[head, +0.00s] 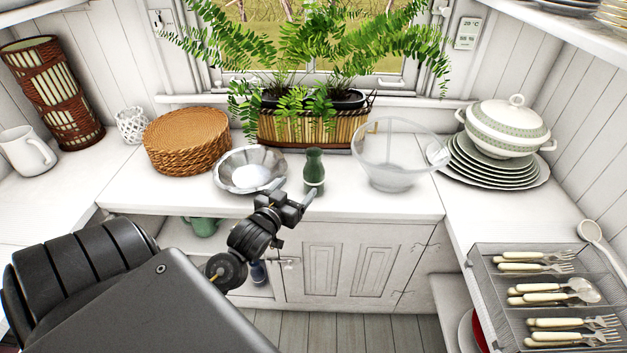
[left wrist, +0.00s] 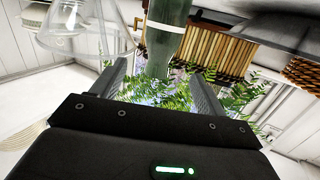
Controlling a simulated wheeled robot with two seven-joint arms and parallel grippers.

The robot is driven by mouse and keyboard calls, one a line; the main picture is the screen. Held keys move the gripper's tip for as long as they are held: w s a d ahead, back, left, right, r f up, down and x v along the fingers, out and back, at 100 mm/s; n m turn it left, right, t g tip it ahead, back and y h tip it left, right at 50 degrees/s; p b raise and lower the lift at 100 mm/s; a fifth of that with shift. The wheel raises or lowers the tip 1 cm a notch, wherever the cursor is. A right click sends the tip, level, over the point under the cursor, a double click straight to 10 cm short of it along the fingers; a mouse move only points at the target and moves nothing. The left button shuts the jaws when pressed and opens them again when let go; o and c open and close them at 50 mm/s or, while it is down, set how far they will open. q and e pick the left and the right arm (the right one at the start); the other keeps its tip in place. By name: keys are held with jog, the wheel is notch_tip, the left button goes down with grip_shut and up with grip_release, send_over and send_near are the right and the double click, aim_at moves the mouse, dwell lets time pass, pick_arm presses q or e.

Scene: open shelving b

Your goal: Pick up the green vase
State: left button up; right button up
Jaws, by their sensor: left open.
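The green vase (head: 314,168) stands upright on the white counter, between a metal bowl and a glass bowl. My left gripper (head: 294,190) is open and empty in front of the vase, at the counter's front edge. In the left wrist view the vase (left wrist: 167,35) shows upside down, just beyond the gap between the two fingers of the left gripper (left wrist: 155,75). The fingers look apart from the vase. My right gripper is not in view.
The metal bowl (head: 250,170) is close on the left and the glass bowl (head: 390,155) on the right. A planter with ferns (head: 305,130) stands behind. Stacked plates (head: 497,165) and a cutlery tray (head: 478,275) are at the right. The front counter strip is clear.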

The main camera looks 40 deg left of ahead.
aim_at(309, 163)
pick_arm(q)
jog(key=shift+t, duration=0.5)
jog(key=w, duration=0.2)
jog(key=w+a+r, duration=0.1)
jog(key=w, duration=0.1)
jog(key=w+a+r+p, duration=0.1)
jog(key=w, duration=0.1)
jog(key=shift+w+a+r, duration=0.1)
jog(key=shift+w+a, duration=0.05)
jog(key=shift+a, duration=0.05)
jog(key=shift+w+r, duration=0.2)
jog(key=shift+w, duration=0.1)
jog(key=x, duration=0.2)
jog(key=p+x, duration=0.1)
jog(key=x, duration=0.1)
jog(key=shift+w+d+f, duration=0.15)
jog(key=shift+w, duration=0.15)
jog(key=c, duration=1.4)
jog(key=shift+c, duration=0.7)
